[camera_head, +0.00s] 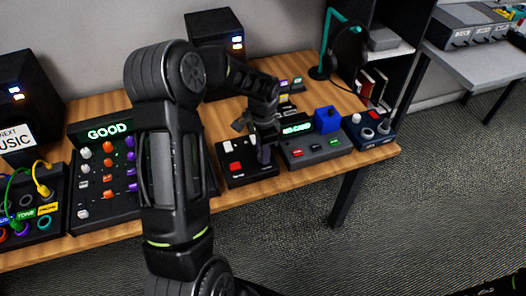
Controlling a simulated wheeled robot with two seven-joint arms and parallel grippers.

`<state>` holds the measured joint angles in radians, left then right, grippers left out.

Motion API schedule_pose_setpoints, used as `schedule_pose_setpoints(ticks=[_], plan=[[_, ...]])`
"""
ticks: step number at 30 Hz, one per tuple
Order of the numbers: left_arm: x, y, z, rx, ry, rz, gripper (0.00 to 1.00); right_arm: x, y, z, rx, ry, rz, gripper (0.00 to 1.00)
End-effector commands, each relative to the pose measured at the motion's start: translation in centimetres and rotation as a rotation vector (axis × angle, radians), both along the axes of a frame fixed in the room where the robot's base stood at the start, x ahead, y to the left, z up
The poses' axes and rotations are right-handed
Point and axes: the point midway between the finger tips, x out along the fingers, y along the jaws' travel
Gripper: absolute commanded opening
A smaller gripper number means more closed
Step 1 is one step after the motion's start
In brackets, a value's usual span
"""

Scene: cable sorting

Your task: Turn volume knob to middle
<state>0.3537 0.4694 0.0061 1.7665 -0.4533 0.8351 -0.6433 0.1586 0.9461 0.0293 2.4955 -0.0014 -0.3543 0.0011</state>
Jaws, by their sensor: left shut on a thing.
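My left arm comes down through the middle of the head view. My left gripper (264,156) points down over the right part of a small black control box (235,179). It is shut on what looks like the volume knob on top of that box. The fingers hide the knob, so its pointer and angle cannot be told. The box also has a red button (235,167) and white caps (228,147) to the left of the gripper. My right gripper is not in view.
A mixer (105,205) with a green GOOD display stands left, beside a cable box (28,215). Right of the gripper are a grey box (315,152) with a blue block (327,120) and a dark knob box (372,133). Speakers and a headphone stand (330,45) line the back.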

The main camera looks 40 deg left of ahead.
Motion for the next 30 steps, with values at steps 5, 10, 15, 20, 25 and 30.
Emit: schedule_pose_setpoints(ticks=[5,10,15,20,25,30], plan=[[0.05,0.02,0.05,0.000,-0.001,-0.017,0.00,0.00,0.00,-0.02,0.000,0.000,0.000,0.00],[0.05,0.02,0.05,0.001,-0.002,-0.018,0.00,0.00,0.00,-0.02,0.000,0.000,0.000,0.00],[0.05,0.02,0.05,0.001,-0.002,-0.017,0.33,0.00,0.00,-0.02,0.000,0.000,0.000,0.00],[0.03,0.01,0.04,0.000,-0.001,-0.017,0.46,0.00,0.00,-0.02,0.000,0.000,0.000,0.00],[0.02,0.01,0.02,0.001,-0.001,-0.017,0.51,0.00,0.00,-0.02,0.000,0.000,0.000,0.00],[0.03,0.01,0.10,0.001,-0.001,-0.016,0.51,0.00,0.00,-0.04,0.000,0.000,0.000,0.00]])
